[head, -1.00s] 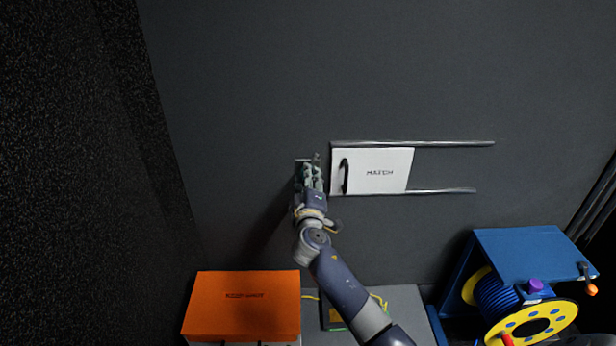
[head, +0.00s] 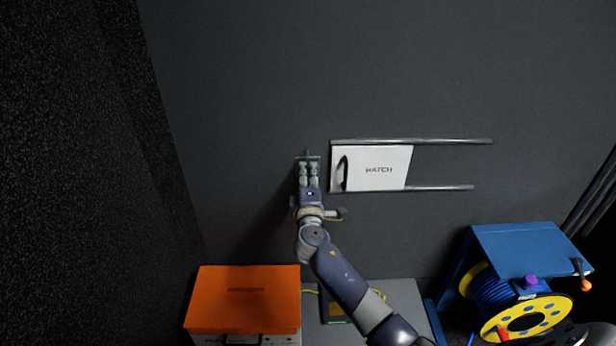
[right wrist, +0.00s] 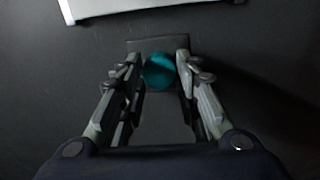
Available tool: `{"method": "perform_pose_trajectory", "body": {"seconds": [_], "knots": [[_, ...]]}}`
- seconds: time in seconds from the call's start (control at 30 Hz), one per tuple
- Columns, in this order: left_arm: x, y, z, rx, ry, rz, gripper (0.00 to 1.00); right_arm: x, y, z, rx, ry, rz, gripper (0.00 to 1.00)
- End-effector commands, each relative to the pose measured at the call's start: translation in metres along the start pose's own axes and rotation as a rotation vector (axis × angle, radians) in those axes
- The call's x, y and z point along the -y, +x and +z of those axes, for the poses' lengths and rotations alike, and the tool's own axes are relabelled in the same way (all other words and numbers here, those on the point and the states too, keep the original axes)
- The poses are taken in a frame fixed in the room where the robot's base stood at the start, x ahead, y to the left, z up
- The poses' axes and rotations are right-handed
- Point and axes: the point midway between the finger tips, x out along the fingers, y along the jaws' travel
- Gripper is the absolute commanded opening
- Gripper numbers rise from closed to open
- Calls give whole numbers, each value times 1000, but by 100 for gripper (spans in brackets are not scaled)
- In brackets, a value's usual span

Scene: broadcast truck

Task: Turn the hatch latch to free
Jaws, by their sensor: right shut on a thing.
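The white hatch panel (head: 375,168), lettered HATCH, with a dark curved handle (head: 342,171) at its left end, sits between two rails on the dark wall. Just left of it is the latch (head: 307,154), small and mostly hidden by my right gripper (head: 308,167). In the right wrist view my right gripper (right wrist: 158,66) has its fingers on both sides of a round teal part of the latch (right wrist: 158,72), in front of a dark plate (right wrist: 160,45). It is shut on the latch. My left gripper is not in view.
Two metal rails (head: 440,141) run to the right past the hatch, with bare wall between them. Below are an orange case (head: 243,300), a grey surface (head: 405,295) and a blue stand (head: 520,250) with a yellow and blue cable reel (head: 530,318).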

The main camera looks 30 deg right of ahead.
Motion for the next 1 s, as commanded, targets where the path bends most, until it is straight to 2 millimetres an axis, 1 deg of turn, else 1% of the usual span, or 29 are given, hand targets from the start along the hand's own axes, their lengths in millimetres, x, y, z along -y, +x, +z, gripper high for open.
{"method": "perform_pose_trajectory", "body": {"seconds": [0.23, 0.27, 0.3, 0.33, 0.67, 0.77, 0.87, 0.97, 1.0], "knots": [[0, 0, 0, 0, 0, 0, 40, 0, 0, -2, -4, -2, 1, 6], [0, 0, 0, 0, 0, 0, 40, 0, 0, -2, -4, -2, 1, 35], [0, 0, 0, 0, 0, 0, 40, 0, 0, -2, -4, -2, 1, 44], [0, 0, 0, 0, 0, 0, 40, 0, 0, -2, -4, -1, 1, 51], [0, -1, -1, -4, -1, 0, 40, 0, 0, -1, -2, 0, 0, 51], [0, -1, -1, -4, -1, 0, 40, 1, -5, -1, -1, 0, -1, 51], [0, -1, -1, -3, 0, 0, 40, 2, -15, -1, -2, 1, -2, 51], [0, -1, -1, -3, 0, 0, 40, 2, -32, -1, -3, 2, -2, 51], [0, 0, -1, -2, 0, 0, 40, 2, -40, -1, -3, 3, -3, 51]]}}
